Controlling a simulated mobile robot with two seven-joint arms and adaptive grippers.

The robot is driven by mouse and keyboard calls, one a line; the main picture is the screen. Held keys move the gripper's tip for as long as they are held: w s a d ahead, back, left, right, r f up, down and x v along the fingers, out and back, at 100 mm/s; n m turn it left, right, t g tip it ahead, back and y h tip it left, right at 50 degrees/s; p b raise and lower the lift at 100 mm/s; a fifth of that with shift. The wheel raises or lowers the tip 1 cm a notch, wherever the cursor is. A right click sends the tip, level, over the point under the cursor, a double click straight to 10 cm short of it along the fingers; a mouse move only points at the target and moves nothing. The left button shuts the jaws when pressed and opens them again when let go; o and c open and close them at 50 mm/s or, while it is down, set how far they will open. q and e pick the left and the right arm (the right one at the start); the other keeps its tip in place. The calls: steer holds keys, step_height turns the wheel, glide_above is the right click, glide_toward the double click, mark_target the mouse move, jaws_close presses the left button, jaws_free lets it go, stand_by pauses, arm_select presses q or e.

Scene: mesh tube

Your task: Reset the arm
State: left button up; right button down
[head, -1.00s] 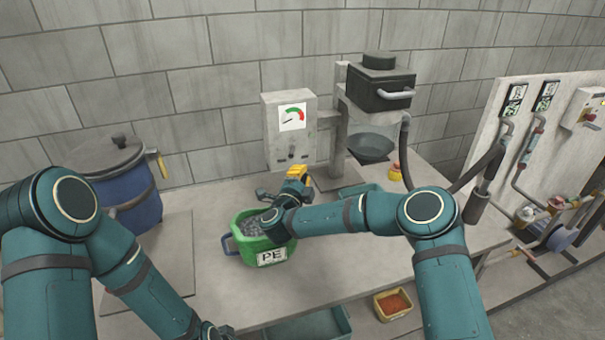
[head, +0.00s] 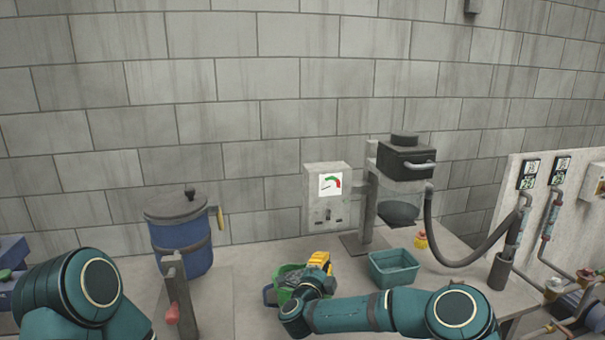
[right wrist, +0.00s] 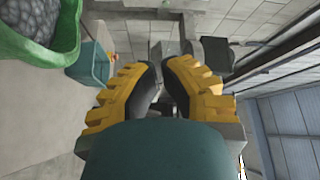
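My right gripper (head: 320,262) has yellow fingers and is behind the green tub in the head view, just above or beside its far rim. In the right wrist view, its fingers (right wrist: 161,68) stand apart with a narrow empty gap between the tips. My right forearm crosses the front of the tub. The green tub (head: 287,293), holding grey granules, stands on the bench; it also shows at the upper left of the right wrist view (right wrist: 68,45). My left arm shows only its elbow part at the lower left; its gripper is out of frame.
A blue drum (head: 182,245) with a grey lid stands at the left. A gauge box (head: 327,205) and a black hopper (head: 405,160) with a hose stand behind. A teal bin (head: 395,270) is right of the tub. A red-handled lever (head: 173,290) stands near the front.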

steer(key=s+a+f+n+g+y+b, duration=0.1)
steer(key=s+a+f+n+g+y, duration=0.15)
steer(key=s+f+n+y, duration=0.55)
steer(key=s+a+f+n+g+y, duration=0.1)
steer(key=s+f+n+g+y, duration=0.25)
steer(key=s+f+n, duration=0.5)
arm_select(q)
steer(key=shift+s+d+f+b, duration=0.1)
steer(key=shift+f+b, duration=0.2)
steer(key=shift+f, duration=0.3)
steer(key=shift+s+d+f+b, duration=0.1)
steer(key=shift+f+b, duration=0.2)
steer(key=shift+f, duration=0.3)
arm_select(e)
steer(key=s+d+f+g, duration=0.2)
steer(key=s+f+g, duration=0.1)
steer(key=s, duration=0.4)
steer(key=s+d+f+n+g, duration=0.1)
steer(key=s+d+f+g, duration=0.2)
steer(key=s, duration=0.4)
steer(key=s+d+f+g, duration=0.3)
steer(key=s+f, duration=0.1)
steer(key=s, duration=0.4)
steer(key=shift+f+g+h, duration=0.2)
steer(key=shift+g+h, duration=0.1)
steer(key=shift+h, duration=0.15)
steer(key=shift+n, duration=0.25)
